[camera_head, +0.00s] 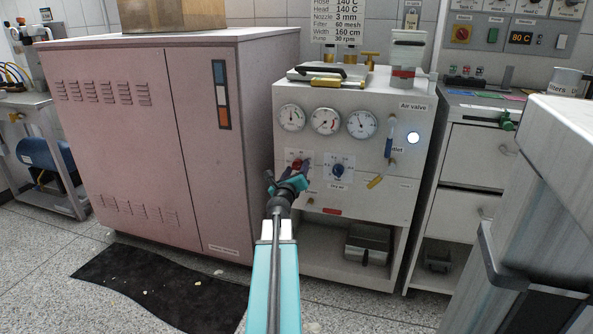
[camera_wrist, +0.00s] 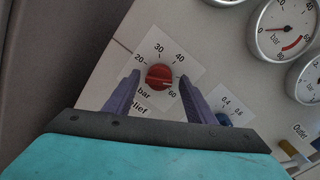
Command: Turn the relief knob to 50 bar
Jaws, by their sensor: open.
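The red relief knob (camera_wrist: 160,76) sits on a white dial label on the panel, with 20, 30, 40 and 60 readable around it. A 50 mark is not visible. A bar runs roughly level across the knob's face in this tilted wrist view, but I cannot tell which end points at the scale. My gripper (camera_wrist: 160,79) is open, with one purple finger on each side of the knob and a gap on both sides. In the head view the knob (camera_head: 297,164) is just above my gripper (camera_head: 288,181), which partly covers its label.
A blue dry-air knob (camera_head: 338,171) sits just right of the relief knob. A pink cabinet (camera_head: 130,140) stands close on the left.

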